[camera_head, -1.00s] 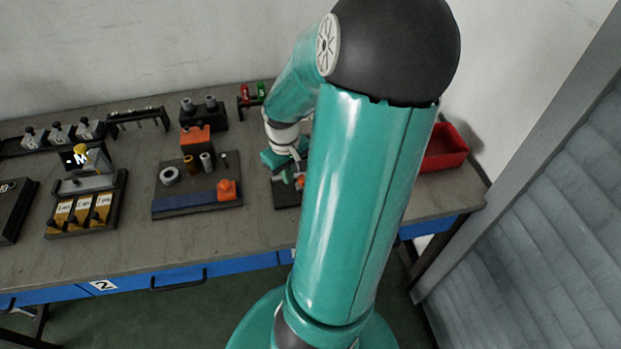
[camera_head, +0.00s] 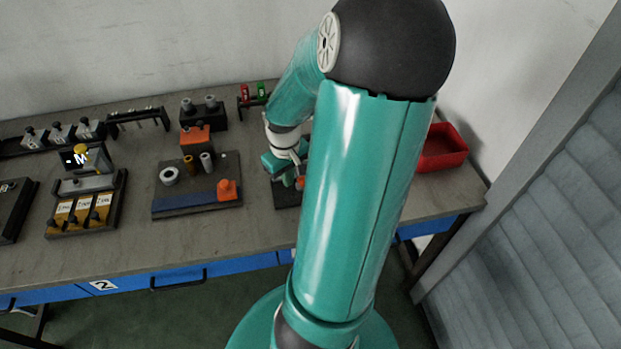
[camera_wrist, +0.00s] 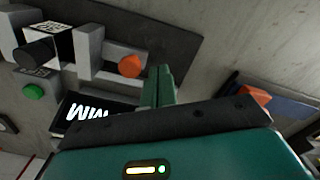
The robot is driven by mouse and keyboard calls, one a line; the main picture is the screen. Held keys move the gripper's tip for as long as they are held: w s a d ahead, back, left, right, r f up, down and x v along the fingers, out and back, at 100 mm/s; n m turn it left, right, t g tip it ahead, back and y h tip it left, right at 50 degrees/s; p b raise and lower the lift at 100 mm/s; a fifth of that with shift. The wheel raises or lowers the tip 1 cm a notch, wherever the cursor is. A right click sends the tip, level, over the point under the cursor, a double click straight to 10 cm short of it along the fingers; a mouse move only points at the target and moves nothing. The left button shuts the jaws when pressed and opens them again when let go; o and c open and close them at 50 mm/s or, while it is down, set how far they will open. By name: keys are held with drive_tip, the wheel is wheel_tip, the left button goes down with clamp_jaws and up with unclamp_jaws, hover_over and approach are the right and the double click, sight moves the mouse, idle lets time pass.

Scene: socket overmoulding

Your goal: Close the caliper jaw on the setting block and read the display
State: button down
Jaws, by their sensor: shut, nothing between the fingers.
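In the wrist view the caliper fixture stands on a grey plate, with upright grey jaw pieces (camera_wrist: 92,50), an orange knob (camera_wrist: 131,66), a green button (camera_wrist: 33,91) and a black display (camera_wrist: 82,112) with white "MM"-like lettering. No number is readable. A pale block with printed marks (camera_wrist: 62,42), possibly the setting block, sits by the jaws; contact cannot be judged. A black cylinder (camera_wrist: 35,53) is beside it. My gripper (camera_wrist: 158,85) is shut and empty, just right of the orange knob. In the head view my arm hides most of the fixture; its dark base (camera_head: 286,199) shows.
A red bin (camera_head: 442,147) stands at the right end of the bench. A rack with red and green items (camera_head: 253,94) stands behind. The front bench strip is clear.

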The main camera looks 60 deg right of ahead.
sight(299, 178)
drive_tip(key=shift+f, duration=1.05)
drive_tip(key=shift+s+d, duration=1.35)
drive_tip(key=shift+s, duration=0.2)
idle(1.3)
drive_tip(key=shift+w, duration=0.1)
drive_tip(key=shift+w+a, duration=0.4)
drive_tip(key=shift+w, duration=0.05)
drive_tip(key=shift+r, duration=4.05)
drive_tip(key=shift+w+a, duration=0.1)
